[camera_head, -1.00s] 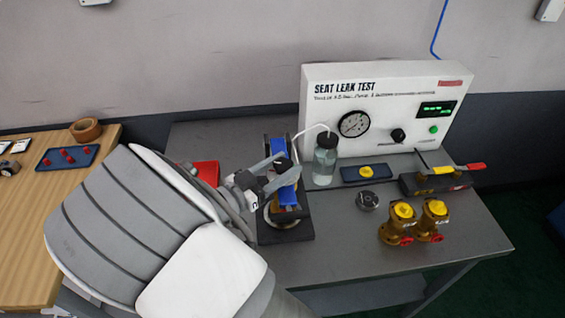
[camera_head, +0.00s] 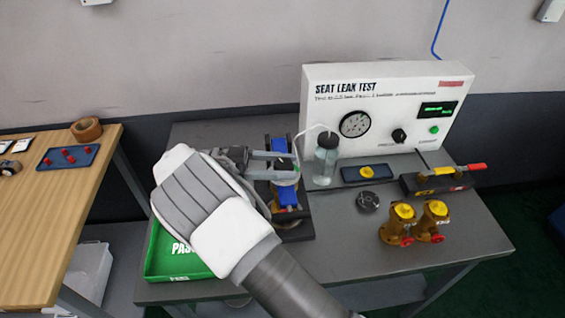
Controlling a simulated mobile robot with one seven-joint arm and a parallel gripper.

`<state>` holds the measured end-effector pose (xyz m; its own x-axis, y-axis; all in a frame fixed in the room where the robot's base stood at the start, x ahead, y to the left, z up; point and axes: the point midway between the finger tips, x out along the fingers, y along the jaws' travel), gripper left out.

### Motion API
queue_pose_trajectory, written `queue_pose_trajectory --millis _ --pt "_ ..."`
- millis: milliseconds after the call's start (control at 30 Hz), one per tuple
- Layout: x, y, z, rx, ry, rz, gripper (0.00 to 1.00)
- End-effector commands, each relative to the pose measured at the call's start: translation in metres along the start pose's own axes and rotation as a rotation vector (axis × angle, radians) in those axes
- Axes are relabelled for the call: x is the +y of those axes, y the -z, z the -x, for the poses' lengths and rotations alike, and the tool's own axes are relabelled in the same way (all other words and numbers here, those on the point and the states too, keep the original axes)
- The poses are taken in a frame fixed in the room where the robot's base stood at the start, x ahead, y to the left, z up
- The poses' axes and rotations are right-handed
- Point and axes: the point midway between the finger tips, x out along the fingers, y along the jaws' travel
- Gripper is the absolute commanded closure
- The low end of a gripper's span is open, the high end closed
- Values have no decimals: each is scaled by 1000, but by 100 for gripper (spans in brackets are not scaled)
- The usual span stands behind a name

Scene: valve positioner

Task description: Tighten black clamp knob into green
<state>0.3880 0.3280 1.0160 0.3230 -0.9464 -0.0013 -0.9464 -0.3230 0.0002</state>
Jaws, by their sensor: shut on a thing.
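I cannot make out a green zone or mark on the clamp, nor how far the knob is turned.
A clear bottle (camera_head: 325,160) with a white tube stands just right of the fixture. The white seat leak test panel (camera_head: 385,105) is behind. Brass valves (camera_head: 403,222) stand at right. A green PASS tray (camera_head: 165,262) lies under my arm.

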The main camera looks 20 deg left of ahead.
Motion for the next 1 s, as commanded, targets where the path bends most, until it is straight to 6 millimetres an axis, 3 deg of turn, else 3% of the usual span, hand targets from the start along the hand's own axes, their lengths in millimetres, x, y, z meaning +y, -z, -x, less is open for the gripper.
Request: queue_pose_trajectory --millis 500,1000 --pt "0 1 0 4 -163 -2 100" --pt "0 1 -1 3 -194 -1 100"
